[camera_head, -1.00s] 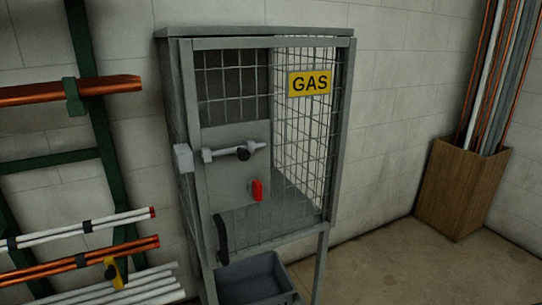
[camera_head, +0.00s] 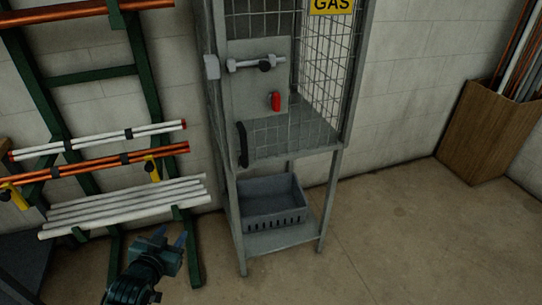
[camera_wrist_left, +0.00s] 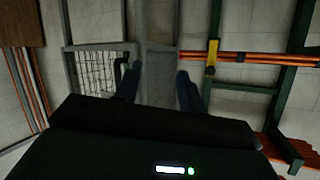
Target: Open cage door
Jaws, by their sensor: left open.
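The grey wire-mesh gas cage (camera_head: 335,120) stands against the wall in the middle of the head view. Its door carries a plate (camera_head: 250,95) with a sliding bolt (camera_head: 248,65) that has a dark knob, a red padlock-like piece (camera_head: 275,101) and a black handle (camera_head: 242,145) at the lower left. The door appears closed. My left gripper (camera_head: 173,239) is low in front of the pipe rack, left of the cage, open and empty, apart from the door. In the left wrist view its two fingers (camera_wrist_left: 158,88) are spread, with the cage mesh (camera_wrist_left: 93,72) beyond. My right gripper is out of view.
A grey crate (camera_head: 272,203) sits on the cage's lower shelf (camera_head: 285,240). The green rack (camera_head: 112,150) with white and copper pipes stands left of the cage. A wooden box (camera_head: 478,140) of pipes stands right. Floor before the cage is clear.

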